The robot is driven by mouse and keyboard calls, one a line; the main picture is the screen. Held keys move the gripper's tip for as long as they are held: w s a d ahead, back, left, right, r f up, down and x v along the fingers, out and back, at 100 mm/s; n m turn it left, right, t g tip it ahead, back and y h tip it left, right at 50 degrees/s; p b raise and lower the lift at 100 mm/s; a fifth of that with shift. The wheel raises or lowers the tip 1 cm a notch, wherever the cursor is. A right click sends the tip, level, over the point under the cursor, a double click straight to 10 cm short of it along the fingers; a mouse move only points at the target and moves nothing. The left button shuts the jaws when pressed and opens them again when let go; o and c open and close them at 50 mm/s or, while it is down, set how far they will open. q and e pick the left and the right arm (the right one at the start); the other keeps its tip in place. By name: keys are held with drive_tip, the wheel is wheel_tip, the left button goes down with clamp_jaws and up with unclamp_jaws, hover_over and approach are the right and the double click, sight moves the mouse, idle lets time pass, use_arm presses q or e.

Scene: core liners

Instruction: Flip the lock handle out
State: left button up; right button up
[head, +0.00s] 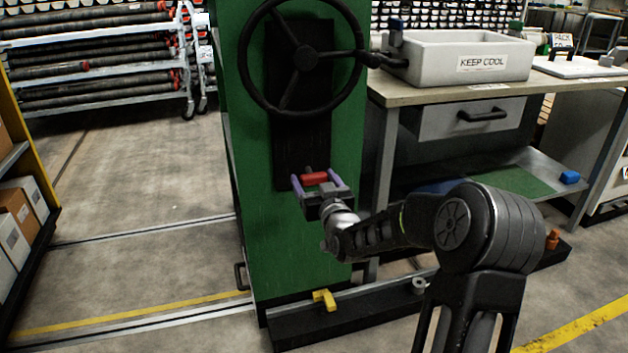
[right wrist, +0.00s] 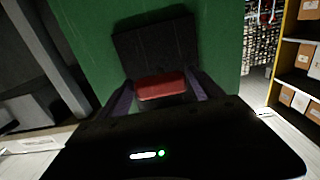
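The lock handle (head: 314,179) is a small red bar low on the black plate (head: 300,145) of the green cabinet. It also shows in the right wrist view (right wrist: 161,87), lying crosswise at the plate's lower edge. My right gripper (head: 317,182) is open, with its two purple fingers on either side of the red handle. In the right wrist view its fingers (right wrist: 158,95) stand left and right of the handle, and I cannot tell whether they touch it. My left gripper is in neither view.
A large black handwheel (head: 306,58) is mounted above the handle on the green cabinet (head: 248,200). A workbench (head: 440,92) with a white "KEEP COOL" bin (head: 430,62) stands to the right. A yellow piece (head: 325,299) lies at the cabinet's foot. The floor at left is clear.

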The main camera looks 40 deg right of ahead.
drive_tip(key=shift+o, duration=0.8)
drive_tip(key=p+v, duration=0.1)
drive_tip(key=v, duration=0.6)
drive_tip(key=shift+s, duration=0.35)
drive_tip(key=shift+a, duration=0.1)
